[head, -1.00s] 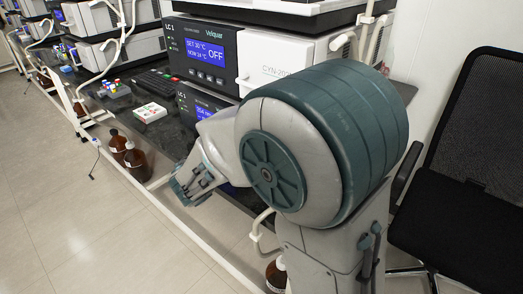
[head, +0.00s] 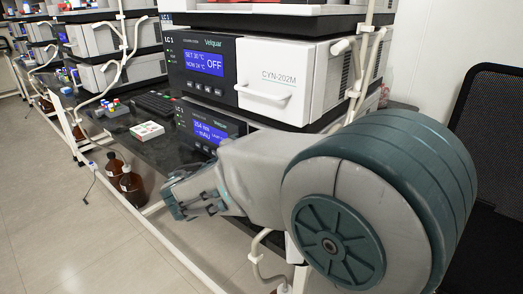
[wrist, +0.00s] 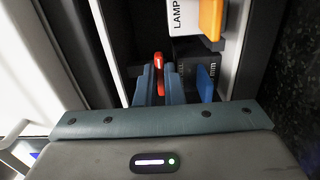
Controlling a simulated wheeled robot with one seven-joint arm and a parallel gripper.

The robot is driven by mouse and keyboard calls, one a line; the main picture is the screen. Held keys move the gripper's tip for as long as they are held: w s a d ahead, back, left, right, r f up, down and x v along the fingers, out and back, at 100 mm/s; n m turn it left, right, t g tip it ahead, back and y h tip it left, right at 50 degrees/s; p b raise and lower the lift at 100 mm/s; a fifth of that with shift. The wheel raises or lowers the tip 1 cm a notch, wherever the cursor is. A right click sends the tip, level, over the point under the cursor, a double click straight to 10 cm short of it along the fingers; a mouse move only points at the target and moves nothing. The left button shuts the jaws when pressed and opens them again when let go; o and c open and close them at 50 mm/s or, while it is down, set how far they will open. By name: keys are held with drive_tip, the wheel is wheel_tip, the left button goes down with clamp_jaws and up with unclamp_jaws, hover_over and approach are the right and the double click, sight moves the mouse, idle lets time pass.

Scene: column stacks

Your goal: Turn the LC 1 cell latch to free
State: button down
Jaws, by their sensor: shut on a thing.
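In the wrist view, the two blue fingers of my gripper (wrist: 158,88) are closed around a small red lever (wrist: 158,61) on a dark panel. Its upper part shows between them and its lower part is hidden; I cannot read a label on it. In the head view my gripper (head: 176,200) is low in front of the LC 1 stack, whose lower unit (head: 211,131) has a lit display. The spot my fingers hold is hidden there.
In the wrist view, an orange piece (wrist: 210,18) sits by a "LAMP" label, and a blue piece (wrist: 206,82) stands close right of my fingers. Brown bottles (head: 131,186) stand on the floor at left.

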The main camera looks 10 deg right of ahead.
drive_tip(key=c, duration=1.5)
unclamp_jaws()
drive_tip(key=shift+c, duration=0.2)
drive_tip(key=shift+s+a, duration=0.1)
drive_tip(key=p+v, duration=0.2)
drive_tip(key=v, duration=1.1)
drive_tip(key=shift+s+a, duration=0.25)
